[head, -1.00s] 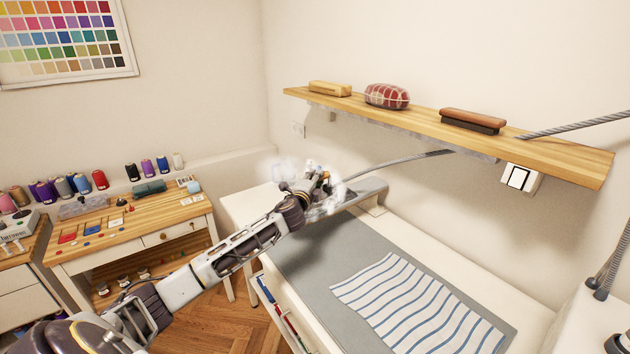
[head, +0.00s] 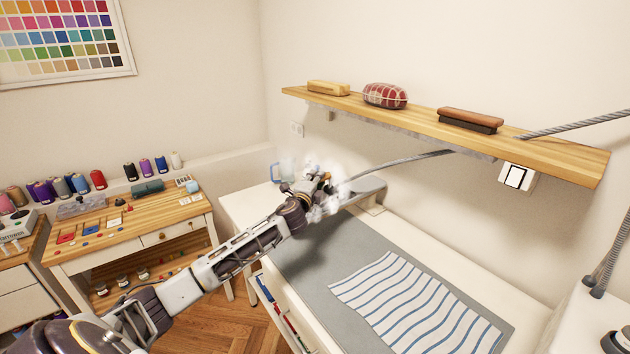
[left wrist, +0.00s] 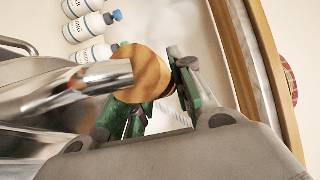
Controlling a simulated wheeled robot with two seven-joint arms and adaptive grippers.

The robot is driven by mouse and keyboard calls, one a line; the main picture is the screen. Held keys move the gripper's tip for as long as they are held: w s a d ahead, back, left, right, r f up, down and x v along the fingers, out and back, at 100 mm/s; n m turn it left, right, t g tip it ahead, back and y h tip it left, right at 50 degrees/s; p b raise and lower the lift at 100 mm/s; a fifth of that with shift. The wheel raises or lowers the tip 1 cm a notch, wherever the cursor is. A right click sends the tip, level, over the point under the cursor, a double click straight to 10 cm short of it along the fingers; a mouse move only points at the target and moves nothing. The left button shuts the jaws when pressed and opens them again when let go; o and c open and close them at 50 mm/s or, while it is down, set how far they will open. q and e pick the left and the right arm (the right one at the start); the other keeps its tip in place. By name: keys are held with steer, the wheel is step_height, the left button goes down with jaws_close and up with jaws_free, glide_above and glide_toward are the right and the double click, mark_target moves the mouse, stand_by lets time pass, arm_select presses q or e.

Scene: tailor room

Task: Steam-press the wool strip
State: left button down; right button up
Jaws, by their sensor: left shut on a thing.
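In the head view my left gripper (head: 318,190) is over the far left end of the pressing table, shut on the iron. In the left wrist view the iron's round wooden handle (left wrist: 148,72) is between its green fingers, beside a shiny metal part (left wrist: 75,90). White steam (head: 338,195) drifts around the gripper. A grey hose (head: 400,160) runs from there to the right. A blue-and-white striped cloth (head: 415,300) lies flat on the grey pressing mat (head: 310,260), apart from the gripper. I cannot make out a separate wool strip. My right gripper is out of view.
A wall shelf (head: 560,158) with a wooden block, a red plaid cushion and a brush overhangs the table's back. A grey metal rest (head: 370,188) is beside the gripper. Labelled bottles (left wrist: 88,28) show in the left wrist view. A workbench (head: 130,225) stands left.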

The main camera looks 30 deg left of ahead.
arm_select(q)
steer(key=shift+w+a+r, duration=0.1)
steer(key=shift+w+a, duration=0.2)
steer(key=shift+a, duration=0.4)
steer(key=shift+w+a+r, duration=0.1)
steer(key=shift+w+a, duration=0.15)
steer(key=shift+a, duration=0.45)
stand_by(0.5)
steer(key=shift+w+d+r, duration=0.1)
steer(key=shift+w+d, duration=0.3)
steer(key=shift+w, duration=0.55)
steer(key=shift+w+d, duration=0.35)
steer(key=shift+w, duration=0.55)
steer(key=shift+w+d+r, duration=0.1)
steer(key=shift+w+d, duration=0.3)
steer(key=shift+w, duration=0.55)
stand_by(0.5)
steer(key=w+d+b, duration=0.2)
steer(key=w, duration=0.3)
steer(key=shift+w+d, duration=0.2)
steer(key=shift+w, duration=0.1)
stand_by(2.0)
